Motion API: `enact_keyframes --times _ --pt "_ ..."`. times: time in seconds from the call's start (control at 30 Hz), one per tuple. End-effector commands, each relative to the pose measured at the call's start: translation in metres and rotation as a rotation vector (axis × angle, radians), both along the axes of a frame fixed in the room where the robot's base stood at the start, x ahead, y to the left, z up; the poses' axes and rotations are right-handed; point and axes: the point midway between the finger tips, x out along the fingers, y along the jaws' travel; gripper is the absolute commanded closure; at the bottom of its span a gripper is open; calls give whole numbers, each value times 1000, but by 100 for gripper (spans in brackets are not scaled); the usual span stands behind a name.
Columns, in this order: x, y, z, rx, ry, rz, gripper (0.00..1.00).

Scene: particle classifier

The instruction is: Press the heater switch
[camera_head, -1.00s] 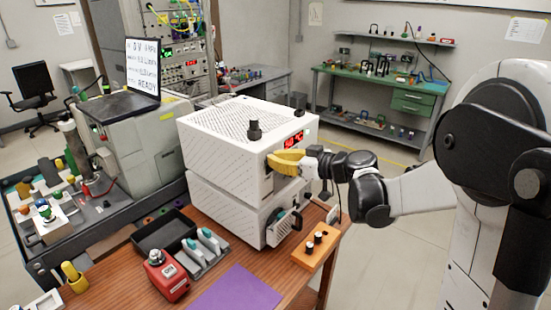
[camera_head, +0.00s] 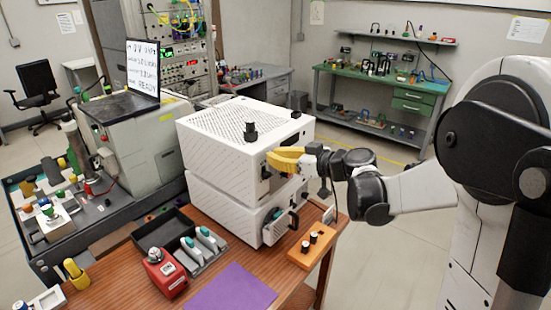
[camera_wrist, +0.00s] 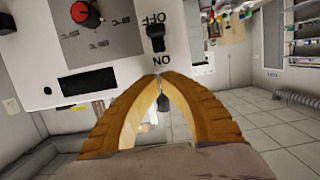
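The switch (camera_wrist: 156,38) is black and sits on the white front panel between the labels OFF and ON, which appear upside down in the wrist view. My gripper (camera_wrist: 160,77) has its yellow fingers brought together at the tips, with nothing held between the tips. The tips are at the panel by the ON label, just below the switch in this view; I cannot tell whether they touch the panel. In the head view my gripper (camera_head: 270,160) is at the front of the upper white box (camera_head: 225,150) and hides the switch. The display (camera_wrist: 88,82) is dark.
A red-capped knob (camera_wrist: 86,13) is on the same panel. Below, the wooden table holds an orange block with black knobs (camera_head: 312,246), a red device (camera_head: 165,273), a black tray (camera_head: 162,230) and a purple mat (camera_head: 232,290). Floor is clear at the right.

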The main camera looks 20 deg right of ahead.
Motion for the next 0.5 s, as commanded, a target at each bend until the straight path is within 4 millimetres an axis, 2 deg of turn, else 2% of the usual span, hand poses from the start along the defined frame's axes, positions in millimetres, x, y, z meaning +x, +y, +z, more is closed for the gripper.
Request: enact_keyframes --times 0.03,0.2,0.33,0.5 --pt "-11 -11 5 0 0 -8 100" --pt "-41 -32 12 -1 0 -7 100" --pt "-57 -43 16 1 0 -5 100" --pt "-68 -50 18 0 0 -3 100"
